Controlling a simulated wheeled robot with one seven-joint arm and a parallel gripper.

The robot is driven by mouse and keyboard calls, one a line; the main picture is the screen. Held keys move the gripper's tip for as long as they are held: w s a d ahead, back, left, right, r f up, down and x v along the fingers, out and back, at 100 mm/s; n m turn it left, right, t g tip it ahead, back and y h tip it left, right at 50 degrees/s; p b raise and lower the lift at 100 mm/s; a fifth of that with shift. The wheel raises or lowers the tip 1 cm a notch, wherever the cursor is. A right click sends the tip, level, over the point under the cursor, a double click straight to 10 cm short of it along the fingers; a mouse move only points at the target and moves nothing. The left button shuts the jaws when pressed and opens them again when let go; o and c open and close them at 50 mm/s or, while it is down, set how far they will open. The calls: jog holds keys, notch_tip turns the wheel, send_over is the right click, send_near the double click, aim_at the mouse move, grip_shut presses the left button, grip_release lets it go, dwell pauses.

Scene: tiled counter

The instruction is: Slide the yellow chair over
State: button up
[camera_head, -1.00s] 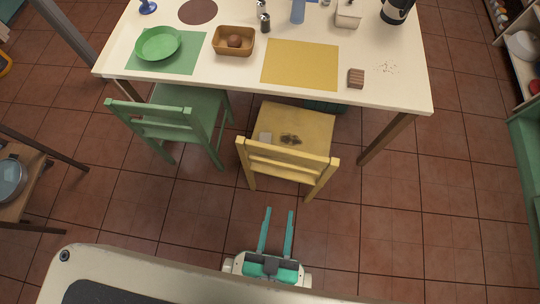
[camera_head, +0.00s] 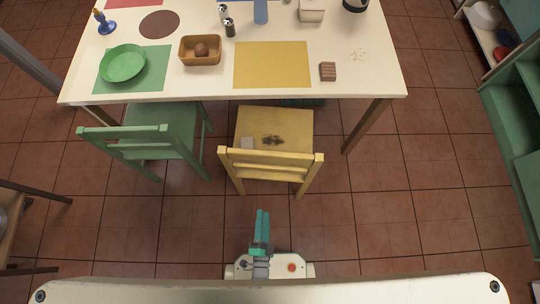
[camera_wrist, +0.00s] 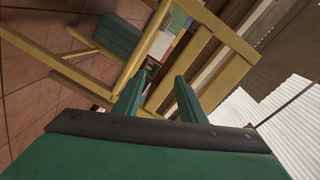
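The yellow chair (camera_head: 270,160) stands upright at the near side of the white table, its backrest toward me and its seat front close to the table edge. A dark patch or item and a small pale item lie on its seat. My gripper (camera_head: 261,215), with teal fingers, is below the chair back in the head view, apart from it. In the wrist view the fingers (camera_wrist: 155,95) stand apart with nothing between them. Yellow chair bars (camera_wrist: 150,55) show beyond the fingertips, tilted in the picture.
The white table (camera_head: 215,88) spans the top, with a yellow mat, a green plate and a brown box on it. A green chair (camera_head: 150,140) stands left of the yellow chair. A green shelf (camera_head: 515,120) is at the right. Tiled floor (camera_head: 410,220) between is clear.

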notch_tip(320, 180, down, 6)
jog(key=w+d+m, duration=0.1)
jog(key=w+m, duration=0.2)
jog(key=m, duration=0.2)
send_near(270, 176)
jog(key=shift+t+h, duration=0.4)
jog(key=w, duration=0.3)
jog(key=w+f, duration=0.1)
jog(key=w, duration=0.5)
jog(key=shift+w+d+f, duration=0.35)
jog(key=shift+c, duration=0.7)
grip_shut()
jog(key=shift+w+r, duration=0.1)
